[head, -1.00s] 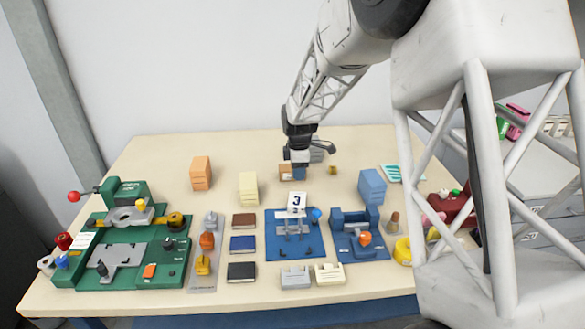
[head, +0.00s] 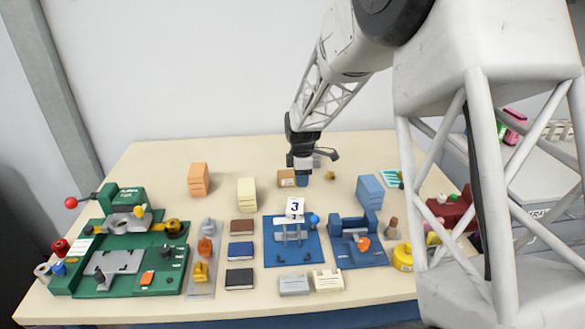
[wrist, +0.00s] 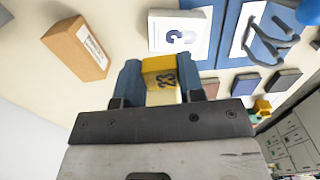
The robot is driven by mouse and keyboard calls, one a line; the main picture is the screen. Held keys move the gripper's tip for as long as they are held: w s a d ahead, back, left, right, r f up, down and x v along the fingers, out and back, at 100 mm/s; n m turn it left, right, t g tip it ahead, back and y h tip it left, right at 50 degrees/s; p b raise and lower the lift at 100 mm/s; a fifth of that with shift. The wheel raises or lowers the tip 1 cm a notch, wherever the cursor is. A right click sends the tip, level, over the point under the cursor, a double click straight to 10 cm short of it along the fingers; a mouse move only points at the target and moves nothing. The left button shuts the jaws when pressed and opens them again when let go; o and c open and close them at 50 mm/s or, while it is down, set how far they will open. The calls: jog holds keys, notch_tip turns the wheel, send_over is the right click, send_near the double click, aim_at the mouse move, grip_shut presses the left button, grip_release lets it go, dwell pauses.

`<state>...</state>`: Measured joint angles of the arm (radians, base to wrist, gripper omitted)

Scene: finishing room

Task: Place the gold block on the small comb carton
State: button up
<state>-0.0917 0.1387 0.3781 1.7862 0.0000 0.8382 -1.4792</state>
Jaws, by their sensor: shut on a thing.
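The gold block (wrist: 160,70), with dark marks on its face, is held between the two blue fingers of my gripper (wrist: 160,82). In the head view my gripper (head: 302,181) is low over the far middle of the table; the block cannot be made out there. The small brown carton (wrist: 78,48), with a white label, stands apart from the fingers at the left of the wrist view. In the head view this carton (head: 286,178) is just left of my gripper, partly covered by it. The label's print is too small to read.
A cream block (head: 247,193), an orange block (head: 198,179) and a blue block (head: 369,191) stand around. A small gold piece (head: 330,175) lies right of my gripper.

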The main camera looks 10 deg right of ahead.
jog(key=w, duration=0.4)
jog(key=w+a+f, duration=0.1)
jog(key=w, duration=0.9)
jog(key=shift+a+f, duration=0.15)
jog(key=shift+f, duration=1.75)
jog(key=shift+f, duration=0.1)
jog(key=o, duration=1)
notch_tip(320, 180, up, 12)
